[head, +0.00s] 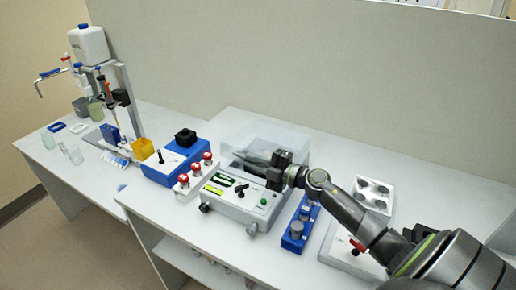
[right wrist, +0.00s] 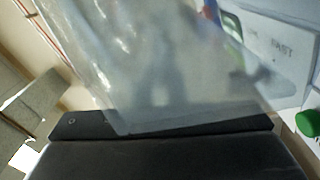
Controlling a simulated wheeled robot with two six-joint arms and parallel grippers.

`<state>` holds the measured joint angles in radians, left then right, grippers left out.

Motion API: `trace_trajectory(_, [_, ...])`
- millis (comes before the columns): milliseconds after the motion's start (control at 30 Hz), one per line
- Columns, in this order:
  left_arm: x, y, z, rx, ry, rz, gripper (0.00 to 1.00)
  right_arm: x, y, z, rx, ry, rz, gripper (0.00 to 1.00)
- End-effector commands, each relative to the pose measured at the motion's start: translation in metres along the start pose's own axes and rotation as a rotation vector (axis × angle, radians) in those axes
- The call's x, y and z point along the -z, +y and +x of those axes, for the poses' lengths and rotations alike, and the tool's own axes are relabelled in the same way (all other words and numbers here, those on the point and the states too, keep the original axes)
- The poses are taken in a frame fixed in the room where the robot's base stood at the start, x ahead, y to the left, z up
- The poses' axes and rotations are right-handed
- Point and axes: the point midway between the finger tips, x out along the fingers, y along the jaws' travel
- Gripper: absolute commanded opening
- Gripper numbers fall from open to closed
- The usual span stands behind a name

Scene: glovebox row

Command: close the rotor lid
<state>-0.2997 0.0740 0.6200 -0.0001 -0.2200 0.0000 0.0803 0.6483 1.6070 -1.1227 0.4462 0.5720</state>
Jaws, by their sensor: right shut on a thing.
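The rotor lid (head: 262,132) is a clear, frosted cover on the back of the white centrifuge (head: 243,209) in the head view. My right gripper (head: 264,160) is at the lid's front part, shut on it. The dark jaw hides part of the edge and of the rotor area, so I cannot tell the exact gap under the lid. In the right wrist view the translucent lid (right wrist: 160,65) fills the middle, against the dark jaw (right wrist: 160,135). My left gripper is not in view.
Red-capped vials in a white rack (head: 197,174) stand left of the centrifuge. A blue rack (head: 299,226) stands close on its right, and a white unit with round wells (head: 372,195) is further right. A green button (right wrist: 309,123) shows in the right wrist view.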

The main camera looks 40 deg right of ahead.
Motion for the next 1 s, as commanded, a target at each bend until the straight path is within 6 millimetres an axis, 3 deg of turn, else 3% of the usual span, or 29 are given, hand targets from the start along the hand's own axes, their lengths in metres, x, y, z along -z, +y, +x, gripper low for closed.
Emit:
trace_trajectory(200, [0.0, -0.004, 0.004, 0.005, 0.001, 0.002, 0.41, -0.004, -0.017, -0.001, 0.001, -0.01, 0.0, 0.0])
trace_trajectory(667, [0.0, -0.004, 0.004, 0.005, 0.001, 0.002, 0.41, -0.005, -0.019, -0.001, 0.001, -0.013, 0.0, 0.0])
trace_trajectory(700, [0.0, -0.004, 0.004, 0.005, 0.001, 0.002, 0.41, -0.005, -0.019, -0.001, 0.001, -0.013, 0.0, 0.13])
trace_trajectory(833, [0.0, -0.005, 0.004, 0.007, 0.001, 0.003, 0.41, -0.004, -0.019, -0.001, 0.0, -0.011, 0.0, 0.3])
trace_trajectory(1000, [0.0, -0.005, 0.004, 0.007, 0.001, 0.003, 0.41, -0.003, -0.019, -0.001, 0.0, -0.008, 0.0, 0.33])
